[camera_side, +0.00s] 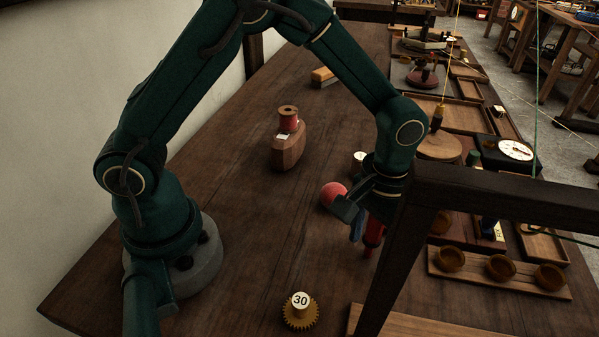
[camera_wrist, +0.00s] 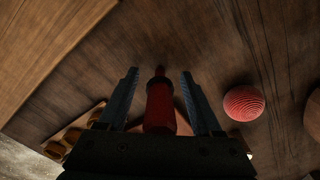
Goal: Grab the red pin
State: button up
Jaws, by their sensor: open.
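The red pin (camera_wrist: 160,103) lies between the two open fingers of my gripper (camera_wrist: 160,88) in the wrist view, with a gap of table showing on each side of it. Its narrow dark tip points away from the gripper body. In the side view the red pin (camera_side: 373,232) shows just beside my gripper (camera_side: 360,222), partly hidden by the fingers and the dark wooden post. I cannot tell how far the pin is below the fingertips.
A pink-red ball (camera_side: 333,194) sits close beside my gripper; it also shows in the wrist view (camera_wrist: 244,103). A dark wooden frame (camera_side: 400,240) stands right by the gripper. A brass gear marked 30 (camera_side: 300,311) and a cup rack (camera_side: 497,271) are nearby.

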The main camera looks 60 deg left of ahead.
grip_shut()
dwell(0.3)
